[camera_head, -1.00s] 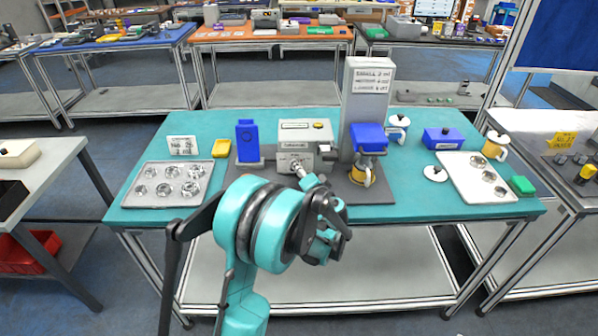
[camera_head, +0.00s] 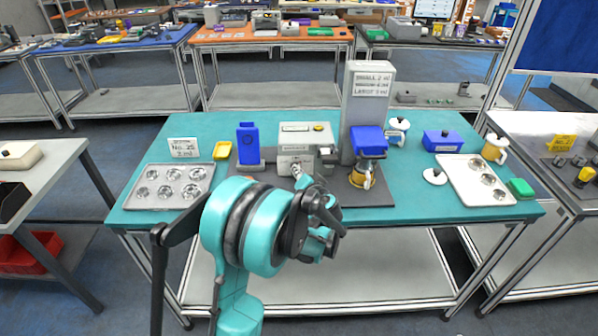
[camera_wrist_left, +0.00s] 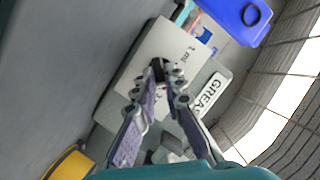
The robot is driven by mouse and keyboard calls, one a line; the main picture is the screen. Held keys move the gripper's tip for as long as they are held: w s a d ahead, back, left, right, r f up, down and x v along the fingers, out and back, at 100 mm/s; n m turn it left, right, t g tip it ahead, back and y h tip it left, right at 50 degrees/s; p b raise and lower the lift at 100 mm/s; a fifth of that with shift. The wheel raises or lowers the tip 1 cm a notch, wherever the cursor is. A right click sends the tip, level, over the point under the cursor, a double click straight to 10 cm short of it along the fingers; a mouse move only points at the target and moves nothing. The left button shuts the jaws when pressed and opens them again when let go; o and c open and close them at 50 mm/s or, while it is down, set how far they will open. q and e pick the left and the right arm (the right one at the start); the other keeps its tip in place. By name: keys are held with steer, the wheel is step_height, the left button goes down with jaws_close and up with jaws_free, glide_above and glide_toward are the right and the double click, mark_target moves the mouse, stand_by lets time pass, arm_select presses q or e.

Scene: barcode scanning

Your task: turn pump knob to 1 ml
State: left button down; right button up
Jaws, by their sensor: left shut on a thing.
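The pump (camera_head: 305,137) is a light grey box on the teal table, left of the tall grey column. Its front face shows in the left wrist view (camera_wrist_left: 140,77), with "1 ml" printed near the dark knob (camera_wrist_left: 158,70). My left gripper (camera_wrist_left: 166,84) has its fingertips at the knob, one on each side, shut on it. In the head view my left gripper (camera_head: 297,172) reaches the pump's front, and my arm hides part of the base there. The knob's exact pointer direction is too small to read. My right gripper is not in view.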

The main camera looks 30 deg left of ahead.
arm_select(q)
steer(key=shift+s+a+r+n+h+p, duration=0.15)
steer(key=shift+n+h+p, duration=0.15)
steer(key=shift+n+h, duration=0.55)
steer(key=shift+a+n+t+h, duration=0.1)
steer(key=shift+n+t+h, duration=0.35)
steer(key=shift+n, duration=0.7)
steer(key=n, duration=0.1)
steer(key=n+h, duration=0.1)
steer(key=n+t, duration=0.1)
steer(key=shift+s+a+h, duration=0.2)
steer(key=shift+a+h, duration=0.05)
steer(key=shift+h, duration=0.15)
steer(key=n+h, duration=0.1)
steer(key=n+t+b, duration=0.1)
steer(key=n, duration=0.1)
steer(key=shift+s+a+t+h, duration=0.1)
steer(key=shift+a+t+h, duration=0.15)
steer(key=shift+h, duration=0.15)
steer(key=shift+s+a+f+n+t+h+b, duration=0.15)
steer(key=shift+n+t+h+b, duration=0.1)
steer(key=shift+n+b, duration=0.35)
steer(key=shift+w+d+f+n+t+h+b, duration=0.15)
steer(key=shift+n+t+h+b, duration=0.1)
steer(key=shift+n+b, duration=0.3)
steer(key=shift+s+a+n+t+h+b, duration=0.1)
steer(key=shift+n+t+h+b, duration=0.35)
steer(key=shift+n, duration=0.6)
